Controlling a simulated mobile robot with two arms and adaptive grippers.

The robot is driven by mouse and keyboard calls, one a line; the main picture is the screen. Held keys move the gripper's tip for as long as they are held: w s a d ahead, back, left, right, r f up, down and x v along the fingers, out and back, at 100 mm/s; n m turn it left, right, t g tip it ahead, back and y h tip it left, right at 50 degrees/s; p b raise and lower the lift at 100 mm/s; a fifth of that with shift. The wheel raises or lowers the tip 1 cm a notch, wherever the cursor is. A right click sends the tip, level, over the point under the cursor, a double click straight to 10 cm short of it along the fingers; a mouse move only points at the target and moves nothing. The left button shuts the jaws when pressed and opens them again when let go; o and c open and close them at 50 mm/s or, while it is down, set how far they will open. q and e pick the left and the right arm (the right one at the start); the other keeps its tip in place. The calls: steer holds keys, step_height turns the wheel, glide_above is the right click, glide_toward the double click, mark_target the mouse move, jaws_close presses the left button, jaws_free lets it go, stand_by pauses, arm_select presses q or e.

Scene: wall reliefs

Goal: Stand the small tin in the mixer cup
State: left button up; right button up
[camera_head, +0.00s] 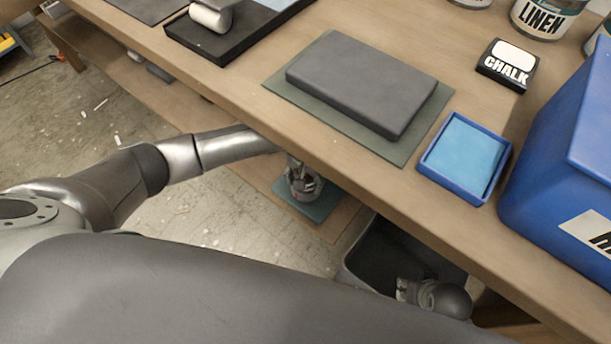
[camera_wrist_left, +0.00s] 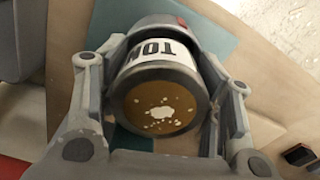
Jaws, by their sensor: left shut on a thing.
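My left gripper (camera_head: 303,184) reaches below the tabletop, above the lower shelf. In the left wrist view the left gripper (camera_wrist_left: 160,80) is shut on a tin (camera_wrist_left: 161,103), one finger on each side. The tin has a white label reading "TOW", partly cut off, a dark rim and a brown end with white splashes facing the camera. The teal mat (camera_head: 320,207) lies under or behind it; whether the tin touches it I cannot tell. My right gripper (camera_head: 405,290) is low, by the dark bin; its opening is unclear. I cannot make out a mixer cup.
The wooden tabletop edge (camera_head: 330,175) overhangs the left gripper. On top are a grey block (camera_head: 362,85), a blue tray (camera_head: 463,160), a chalk box (camera_head: 507,66), a Linen tin (camera_head: 543,17) and a large blue box (camera_head: 565,150). A dark bin (camera_head: 375,255) stands below the right side.

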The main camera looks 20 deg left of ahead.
arm_select(q)
steer(key=o, duration=0.9)
steer(key=shift+s+a+f, duration=0.1)
steer(key=shift+s+f, duration=0.2)
steer(key=shift+f, duration=0.45)
steer(key=o, duration=0.4)
steer(key=shift+w+f, duration=0.2)
steer(key=shift+w, duration=0.05)
steer(key=shift+r, duration=0.1)
steer(key=shift+r, duration=0.1)
steer(key=shift+r, duration=3.8)
steer(key=shift+p, duration=0.3)
